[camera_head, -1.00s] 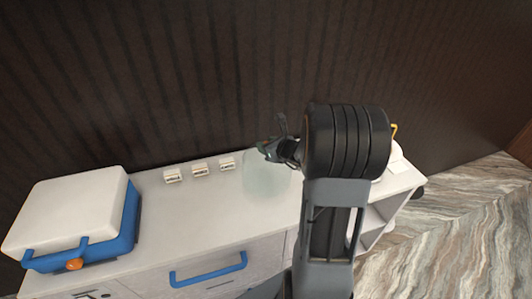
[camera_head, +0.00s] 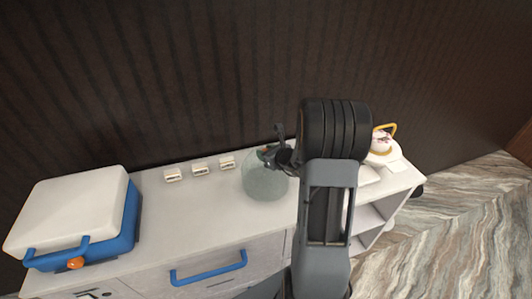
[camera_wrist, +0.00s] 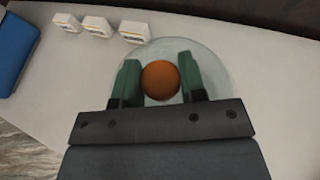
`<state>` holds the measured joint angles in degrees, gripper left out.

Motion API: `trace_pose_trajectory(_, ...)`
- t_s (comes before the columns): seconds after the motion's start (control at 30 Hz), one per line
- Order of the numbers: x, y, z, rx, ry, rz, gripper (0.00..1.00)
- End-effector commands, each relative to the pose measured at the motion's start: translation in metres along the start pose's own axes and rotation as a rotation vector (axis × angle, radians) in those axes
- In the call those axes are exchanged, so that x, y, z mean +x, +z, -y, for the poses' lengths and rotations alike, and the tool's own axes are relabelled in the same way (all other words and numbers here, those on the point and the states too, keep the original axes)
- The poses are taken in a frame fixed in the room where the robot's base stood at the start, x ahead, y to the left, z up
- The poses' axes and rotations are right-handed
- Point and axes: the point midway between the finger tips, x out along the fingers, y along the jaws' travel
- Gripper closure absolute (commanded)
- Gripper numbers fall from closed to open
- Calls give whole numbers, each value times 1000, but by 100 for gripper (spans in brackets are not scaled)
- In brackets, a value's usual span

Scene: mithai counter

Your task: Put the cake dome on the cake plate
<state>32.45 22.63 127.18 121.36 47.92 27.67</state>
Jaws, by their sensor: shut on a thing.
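The cake dome (camera_head: 264,184) is clear, pale greenish glass and appears over the middle of the counter in the head view. In the wrist view the dome (camera_wrist: 203,60) lies below my gripper, with its round orange-brown knob (camera_wrist: 160,80) between the fingers. My gripper (camera_wrist: 160,82) is shut on this knob. In the head view my gripper (camera_head: 268,154) is at the dome's top. I cannot tell whether the dome's rim touches the counter. I cannot make out the cake plate; my arm hides part of the counter to the right.
Several small white label blocks (camera_head: 199,169) stand behind and left of the dome. A blue box with a white lid (camera_head: 75,215) is at the counter's left end. A white pot with a yellow handle (camera_head: 381,145) stands at the right. Bare counter (camera_head: 190,215) lies left of the dome.

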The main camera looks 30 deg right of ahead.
Motion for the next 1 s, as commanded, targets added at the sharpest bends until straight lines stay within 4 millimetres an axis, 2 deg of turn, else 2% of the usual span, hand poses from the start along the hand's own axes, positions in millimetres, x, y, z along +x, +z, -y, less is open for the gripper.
trace_pose_trajectory(0.03,0,0,0,0,0,0,59)
trace_pose_trajectory(0.27,0,0,0,0,0,0,37)
trace_pose_trajectory(0.63,-4,5,0,1,-1,0,37)
trace_pose_trajectory(0.77,-24,3,1,-1,-4,2,37)
trace_pose_trajectory(1.0,-72,3,2,-1,-5,2,37)
